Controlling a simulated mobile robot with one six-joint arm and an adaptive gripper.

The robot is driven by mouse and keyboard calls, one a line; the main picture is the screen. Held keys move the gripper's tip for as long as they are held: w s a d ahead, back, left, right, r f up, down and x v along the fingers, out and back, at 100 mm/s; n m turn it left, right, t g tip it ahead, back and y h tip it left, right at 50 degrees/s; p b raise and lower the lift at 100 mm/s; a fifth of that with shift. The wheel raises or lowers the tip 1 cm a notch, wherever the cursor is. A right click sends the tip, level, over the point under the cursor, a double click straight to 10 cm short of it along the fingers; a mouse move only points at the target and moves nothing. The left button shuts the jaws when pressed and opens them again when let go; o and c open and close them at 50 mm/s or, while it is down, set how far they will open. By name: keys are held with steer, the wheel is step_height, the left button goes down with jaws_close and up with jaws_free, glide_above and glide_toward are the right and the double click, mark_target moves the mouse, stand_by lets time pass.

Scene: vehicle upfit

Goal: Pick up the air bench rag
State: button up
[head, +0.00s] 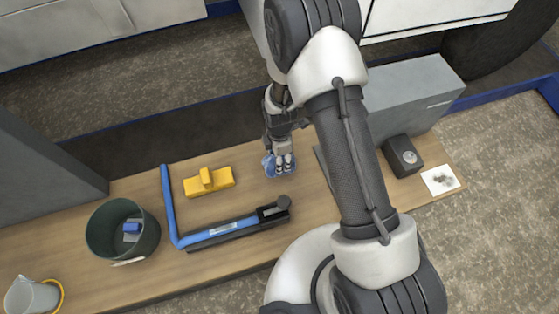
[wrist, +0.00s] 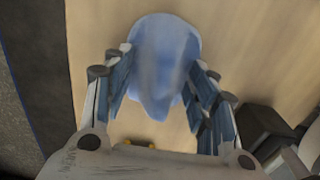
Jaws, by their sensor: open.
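The rag is a crumpled light blue cloth (head: 268,165) on the wooden bench, partly hidden under my gripper in the head view. In the wrist view the rag (wrist: 165,50) lies between the fingers, with a raised fold towards the palm. My gripper (head: 281,164) points down at the rag, its fingers open on either side of it. I cannot tell whether the fingers touch the cloth.
A yellow block (head: 208,182) and a blue-and-black bar tool (head: 235,230) lie to the left on the bench (head: 310,225). A dark bin (head: 100,237) and a grey jug (head: 28,296) stand further left. A grey box (head: 415,97) and a black device (head: 403,150) are right.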

steer(key=shift+c, duration=0.5)
steer(key=c, duration=1.1)
